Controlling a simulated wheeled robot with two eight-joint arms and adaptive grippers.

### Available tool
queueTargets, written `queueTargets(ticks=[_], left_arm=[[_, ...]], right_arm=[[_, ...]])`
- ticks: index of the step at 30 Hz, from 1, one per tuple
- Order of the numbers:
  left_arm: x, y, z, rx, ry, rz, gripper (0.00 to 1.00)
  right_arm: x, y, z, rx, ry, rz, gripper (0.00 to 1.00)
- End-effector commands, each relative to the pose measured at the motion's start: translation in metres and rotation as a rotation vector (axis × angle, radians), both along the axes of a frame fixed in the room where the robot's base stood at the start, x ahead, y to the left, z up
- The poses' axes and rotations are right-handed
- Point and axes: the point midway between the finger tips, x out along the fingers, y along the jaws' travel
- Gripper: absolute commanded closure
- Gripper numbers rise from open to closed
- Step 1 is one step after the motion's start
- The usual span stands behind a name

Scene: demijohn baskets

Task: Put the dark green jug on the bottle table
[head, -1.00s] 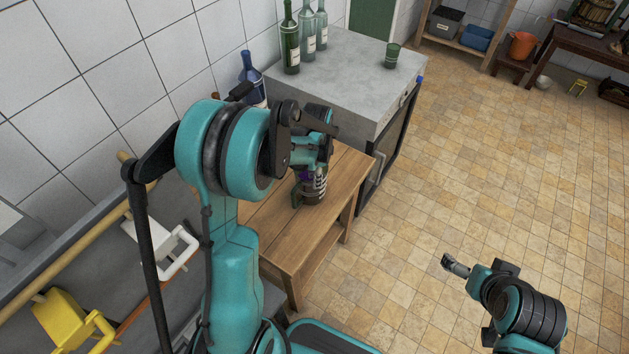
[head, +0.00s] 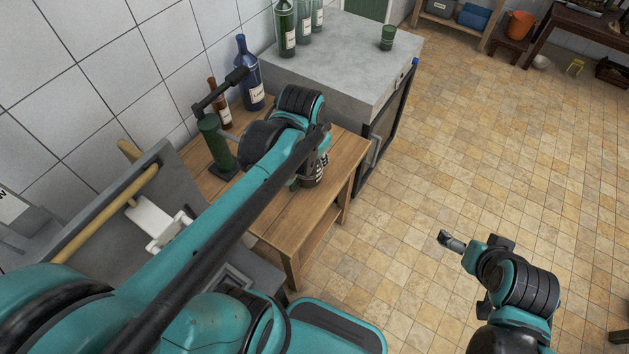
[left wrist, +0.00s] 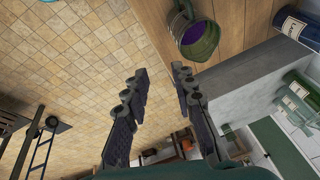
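The dark green jug shows in the left wrist view (left wrist: 204,46), with a handle and something purple inside. It stands on the wooden table (head: 290,232), near its right side in the head view, where my left arm and gripper partly hide it (head: 309,183). My left gripper (left wrist: 160,72) is open and empty, its fingers apart, with the jug beyond the fingertips to the upper right in the wrist view. In the head view the left gripper (head: 321,162) is largely covered by its own wrist. My right gripper (head: 452,242) hangs over the floor, clear of everything; its fingers are too small to read.
A blue bottle (head: 251,80), a brown bottle (head: 221,106) and a green upright device with a lever (head: 215,145) stand at the back of the wooden table. A grey counter (head: 335,58) beyond it holds bottles (head: 286,30) and a green cup (head: 388,37).

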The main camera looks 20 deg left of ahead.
Motion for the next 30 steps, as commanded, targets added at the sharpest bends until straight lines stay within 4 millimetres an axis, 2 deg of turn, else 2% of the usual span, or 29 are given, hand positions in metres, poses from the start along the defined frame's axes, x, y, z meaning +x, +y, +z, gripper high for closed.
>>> queueTargets(ticks=[1,6,12,25,30], left_arm=[[-0.015,-0.006,0.004,-0.018,-0.036,0.038,0.74],[-0.05,-0.021,0.01,-0.098,-0.156,0.177,0.74],[-0.075,-0.031,0.007,-0.183,-0.251,0.29,0.74],[-0.081,-0.034,0.006,-0.216,-0.283,0.329,0.74],[-0.081,-0.034,-0.014,-0.215,-0.282,0.328,0.74]], right_arm=[[0.0,0.0,0.0,0.0,0.0,0.0,0.04],[0.0,0.0,0.0,0.0,0.0,0.0,0.04],[0.0,0.0,0.0,0.0,0.0,0.0,0.04],[0.0,0.0,0.0,0.0,0.0,0.0,0.04],[0.0,0.0,-0.02,0.0,0.0,0.0,0.04]])
